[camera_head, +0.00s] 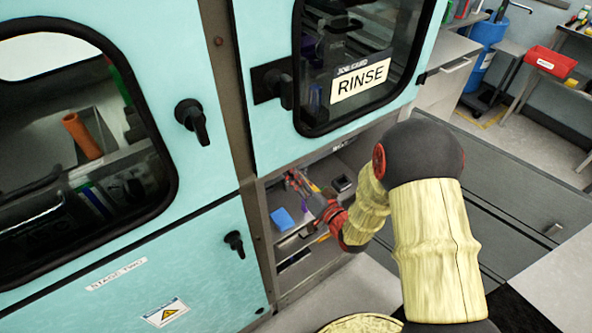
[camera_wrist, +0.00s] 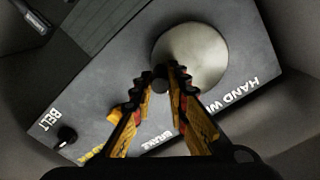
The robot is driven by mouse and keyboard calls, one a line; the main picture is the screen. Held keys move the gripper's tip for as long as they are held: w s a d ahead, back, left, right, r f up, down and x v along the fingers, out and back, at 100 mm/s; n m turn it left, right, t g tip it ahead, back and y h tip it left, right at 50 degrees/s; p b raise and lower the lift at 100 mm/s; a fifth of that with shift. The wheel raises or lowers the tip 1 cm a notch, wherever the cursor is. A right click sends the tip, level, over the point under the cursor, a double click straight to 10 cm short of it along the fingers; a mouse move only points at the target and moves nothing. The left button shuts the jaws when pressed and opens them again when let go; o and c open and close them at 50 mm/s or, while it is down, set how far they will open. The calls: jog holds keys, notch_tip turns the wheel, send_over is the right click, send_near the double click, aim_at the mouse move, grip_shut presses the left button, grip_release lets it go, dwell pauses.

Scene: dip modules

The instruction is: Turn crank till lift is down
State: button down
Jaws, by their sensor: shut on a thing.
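In the wrist view, a round grey metal disc (camera_wrist: 190,58) sits on a dark panel (camera_wrist: 100,85). In the head view my gripper (camera_head: 306,190) reaches into the open lower bay under the RINSE window. The crank is too small to make out there. The lift cannot be identified.
The panel also carries a black knob (camera_wrist: 67,135) by the word BELT and a yellow part near BRAKE. In the head view, a blue block (camera_head: 283,219) lies in the bay. The teal cabinet doors with a black handle (camera_head: 236,243) stand left of the bay.

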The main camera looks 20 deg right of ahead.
jog(key=m, duration=0.1)
jog(key=f+m, duration=0.1)
jog(key=shift+s+a+m+p, duration=0.1)
jog(key=shift+a+m+p, duration=0.2)
jog(key=shift+m, duration=0.1)
jog(key=s+a+m+p, duration=0.1)
jog(key=a+m+p, duration=0.2)
jog(key=m, duration=0.8)
jog(key=s+a+m+p, duration=0.1)
jog(key=a+m+p, duration=0.3)
jog(key=m, duration=0.6)
jog(key=shift+r+m+p, duration=0.25)
jog(key=shift+m+p, duration=0.05)
jog(key=shift+m, duration=0.1)
jog(key=shift+s, duration=0.1)
jog(key=c, duration=1.7)
grip_release()
jog(key=shift+v, duration=3.75)
